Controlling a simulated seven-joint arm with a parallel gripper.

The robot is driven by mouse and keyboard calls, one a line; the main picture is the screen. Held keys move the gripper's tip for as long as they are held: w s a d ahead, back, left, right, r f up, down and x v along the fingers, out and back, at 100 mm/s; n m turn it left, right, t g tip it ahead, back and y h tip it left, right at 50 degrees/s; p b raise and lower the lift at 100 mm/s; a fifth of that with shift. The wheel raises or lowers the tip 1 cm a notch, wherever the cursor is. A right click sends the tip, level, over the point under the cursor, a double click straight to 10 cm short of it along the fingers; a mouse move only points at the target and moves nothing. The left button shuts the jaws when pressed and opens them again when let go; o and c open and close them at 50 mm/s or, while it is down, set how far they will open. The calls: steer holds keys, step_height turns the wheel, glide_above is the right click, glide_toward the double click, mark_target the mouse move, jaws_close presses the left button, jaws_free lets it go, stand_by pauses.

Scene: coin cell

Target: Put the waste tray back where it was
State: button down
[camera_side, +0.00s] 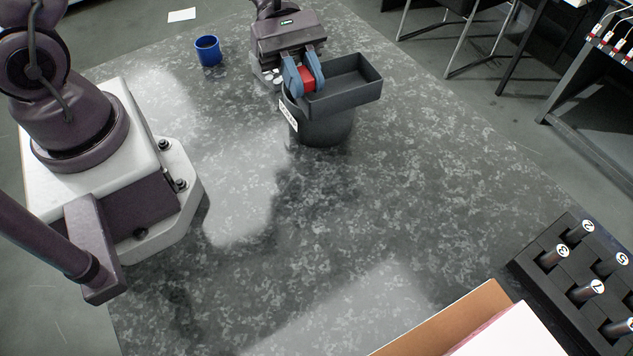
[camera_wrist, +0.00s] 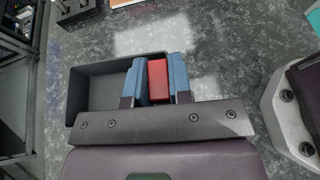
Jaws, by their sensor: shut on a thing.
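The waste tray is a dark, open rectangular tray (camera_side: 345,92) with a red block-like grip at its left end. My gripper (camera_side: 304,77) has its two blue fingers shut on this red grip (camera_side: 308,80). In the wrist view, the red grip (camera_wrist: 158,80) sits between the fingers, and the tray (camera_wrist: 95,72) extends to the left. Its visible inside looks empty. In the side view, the tray overlaps the top of a dark round bin (camera_side: 325,130) with a white label. I cannot tell whether the tray touches the bin.
A blue cup (camera_side: 208,52) stands at the back left, and small pale discs lie near my gripper. A black rack (camera_side: 550,240) with numbered cylinders stands at the right edge, beside a box (camera_side: 445,325) at the front. The speckled table between is clear.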

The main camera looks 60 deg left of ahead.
steer(key=s+d+f+m+g, duration=0.1)
steer(key=s+d+f, duration=0.2)
steer(key=s+d+f+m+g, duration=0.1)
steer(key=s+d+f, duration=0.2)
steer(key=s+d+f+m+g, duration=0.1)
steer(key=s+d+f, duration=0.2)
steer(key=shift+s+d+f+y, duration=0.2)
steer(key=shift+s+f+y, duration=0.15)
steer(key=shift+s+y, duration=0.05)
steer(key=shift+f, duration=2.15)
steer(key=shift+f, duration=0.1)
steer(key=c, duration=1)
jaws_free()
steer(key=shift+c, duration=0.2)
